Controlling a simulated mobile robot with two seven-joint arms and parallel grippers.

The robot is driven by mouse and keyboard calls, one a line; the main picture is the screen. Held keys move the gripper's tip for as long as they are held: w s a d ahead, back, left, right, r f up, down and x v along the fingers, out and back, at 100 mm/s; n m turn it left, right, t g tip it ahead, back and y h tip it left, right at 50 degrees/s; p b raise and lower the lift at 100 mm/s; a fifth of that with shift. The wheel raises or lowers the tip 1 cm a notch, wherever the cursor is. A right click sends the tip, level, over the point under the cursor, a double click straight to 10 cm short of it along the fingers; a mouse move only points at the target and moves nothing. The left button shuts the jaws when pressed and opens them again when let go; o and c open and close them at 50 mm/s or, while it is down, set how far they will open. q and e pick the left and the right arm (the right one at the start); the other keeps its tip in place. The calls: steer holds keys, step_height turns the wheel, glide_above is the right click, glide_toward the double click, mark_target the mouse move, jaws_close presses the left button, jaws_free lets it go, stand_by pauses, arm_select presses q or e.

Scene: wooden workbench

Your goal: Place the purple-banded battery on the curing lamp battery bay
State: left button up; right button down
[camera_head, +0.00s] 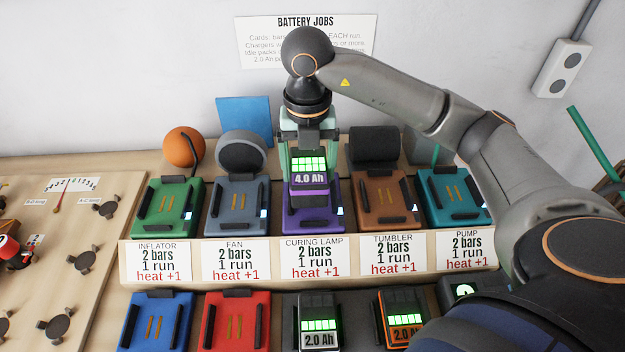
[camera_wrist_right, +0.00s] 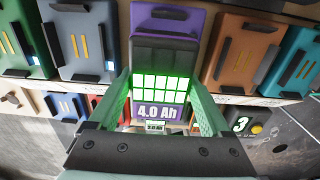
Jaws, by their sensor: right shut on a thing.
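The purple-banded battery (camera_head: 309,180) is marked 4.0 Ah and has lit green bars. It stands at the purple curing lamp battery bay (camera_head: 324,218), in line with it; I cannot tell whether it is fully seated or just above. My right gripper (camera_head: 309,148) comes down from above and is shut on this battery. In the right wrist view the battery (camera_wrist_right: 157,112) lies between the green fingers, with the purple bay (camera_wrist_right: 170,18) behind it. My left gripper is not in view.
Green (camera_head: 165,215), blue-grey (camera_head: 237,212), brown (camera_head: 386,205) and teal (camera_head: 455,200) bays flank it, all empty. In front are a blue dock (camera_head: 155,325), a red dock (camera_head: 235,325) and two 2.0 Ah batteries, one dark (camera_head: 319,325), one orange-banded (camera_head: 402,325). My right arm crosses the right side.

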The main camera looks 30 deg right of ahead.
mark_target(312, 161)
steer(key=f, duration=0.1)
steer(key=d+f, duration=0.1)
steer(key=f, duration=0.1)
steer(key=shift+w+f, duration=0.1)
steer(key=shift+f, duration=0.45)
steer(key=shift+f, duration=0.1)
steer(key=shift+c, duration=1.4)
jaws_free()
steer(key=shift+f, duration=0.15)
steer(key=shift+o, duration=1.4)
steer(key=shift+r, duration=0.2)
steer(key=shift+r+p, duration=0.25)
steer(key=shift+p, duration=0.05)
step_height(312, 161, up, 12)
steer(key=shift+f+p, duration=0.2)
steer(key=shift+p, duration=0.35)
